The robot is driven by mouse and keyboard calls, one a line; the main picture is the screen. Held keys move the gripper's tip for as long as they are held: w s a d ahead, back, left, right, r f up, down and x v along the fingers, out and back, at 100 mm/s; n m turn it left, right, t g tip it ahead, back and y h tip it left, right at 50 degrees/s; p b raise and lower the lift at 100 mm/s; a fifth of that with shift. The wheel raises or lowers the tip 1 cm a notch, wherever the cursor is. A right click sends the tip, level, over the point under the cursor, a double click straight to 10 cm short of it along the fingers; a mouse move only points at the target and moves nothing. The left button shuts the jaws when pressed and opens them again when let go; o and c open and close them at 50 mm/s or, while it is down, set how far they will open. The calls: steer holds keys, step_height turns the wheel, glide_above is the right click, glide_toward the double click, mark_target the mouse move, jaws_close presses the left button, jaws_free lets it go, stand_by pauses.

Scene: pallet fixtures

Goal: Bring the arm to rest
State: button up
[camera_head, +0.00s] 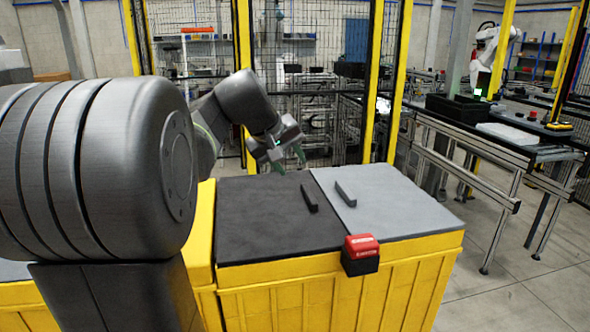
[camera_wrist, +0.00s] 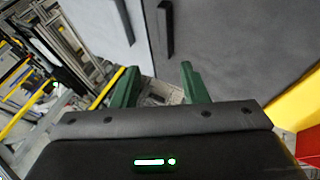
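My gripper (camera_head: 290,165) is raised at the far side of the yellow pallet fixture (camera_head: 335,292), near the back edge of its top. Its two green fingers stand apart in the wrist view (camera_wrist: 160,75), with nothing between them. The arm is bent, reaching out from the left. The fixture's top has a dark grey panel (camera_head: 265,228) and a light grey panel (camera_head: 385,205). Both also show in the wrist view, the dark one (camera_wrist: 220,45) right and the light one (camera_wrist: 92,28) left.
A dark bar (camera_head: 309,198) lies on the dark panel and a grey bar (camera_head: 346,193) on the light one. A red and black box (camera_head: 361,254) sits at the fixture's front edge. A wire fence (camera_head: 335,45) with yellow posts stands behind. Open floor (camera_head: 525,275) lies right.

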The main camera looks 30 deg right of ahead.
mark_target(312, 194)
stand_by(0.3)
steer(key=x, duration=1.3)
steer(key=shift+s+f+p, duration=0.15)
steer(key=shift+p, duration=0.2)
steer(key=shift+d+f, duration=0.1)
steer(key=shift+f, duration=0.05)
